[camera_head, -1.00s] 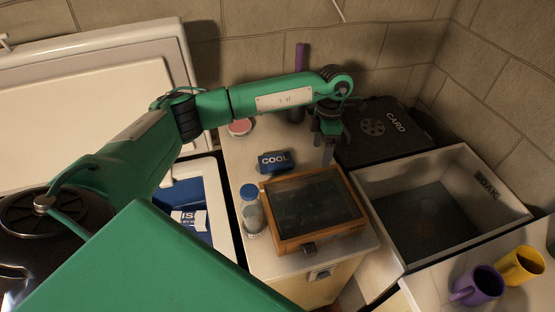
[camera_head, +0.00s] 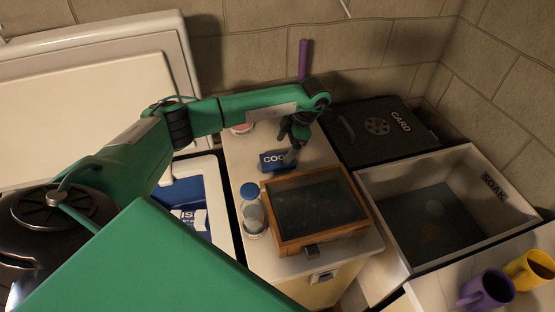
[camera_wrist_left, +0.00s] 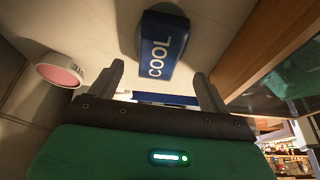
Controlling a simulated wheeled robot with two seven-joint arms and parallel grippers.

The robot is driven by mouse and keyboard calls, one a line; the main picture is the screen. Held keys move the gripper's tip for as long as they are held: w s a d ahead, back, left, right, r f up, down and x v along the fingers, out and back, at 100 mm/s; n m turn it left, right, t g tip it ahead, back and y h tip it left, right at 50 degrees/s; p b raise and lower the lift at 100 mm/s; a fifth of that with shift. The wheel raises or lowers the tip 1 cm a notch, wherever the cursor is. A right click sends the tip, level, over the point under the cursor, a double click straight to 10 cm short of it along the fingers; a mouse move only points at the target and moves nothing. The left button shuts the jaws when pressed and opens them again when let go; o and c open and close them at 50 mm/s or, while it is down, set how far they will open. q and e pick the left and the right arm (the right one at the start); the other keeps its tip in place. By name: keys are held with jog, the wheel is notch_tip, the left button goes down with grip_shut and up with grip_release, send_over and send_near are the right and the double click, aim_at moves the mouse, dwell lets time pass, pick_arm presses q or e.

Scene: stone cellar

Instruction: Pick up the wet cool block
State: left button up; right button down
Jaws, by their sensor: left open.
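The blue block marked COOL (camera_head: 269,163) lies on the pale counter, behind the wooden-framed glass-topped box. Whether it is wet I cannot tell. In the left wrist view the block (camera_wrist_left: 158,50) shows ahead of and between the two fingers of my left gripper (camera_wrist_left: 160,72), apart from both. My right gripper is in neither view.
The wooden-framed box (camera_head: 318,205) and a blue-capped jar (camera_head: 252,212) stand in front of the block. A round pink-topped tin (camera_head: 242,129) is behind it. A SOAK basin (camera_head: 380,258) and a black CARD case (camera_head: 375,130) lie to the right, mugs (camera_head: 487,289) at front right.

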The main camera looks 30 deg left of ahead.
aim_at(278, 158)
pick_arm(q)
jog(key=shift+s+a+f, duration=0.1)
jog(key=shift+f, duration=0.15)
jog(key=p+x, duration=0.2)
jog(key=x, duration=0.1)
jog(key=shift+a+f+p, duration=0.1)
jog(key=shift+f+p, duration=0.05)
jog(key=shift+p, duration=0.15)
jog(key=shift+s+a+f, duration=0.15)
jog(key=shift+f, duration=0.45)
jog(key=c, duration=1.2)
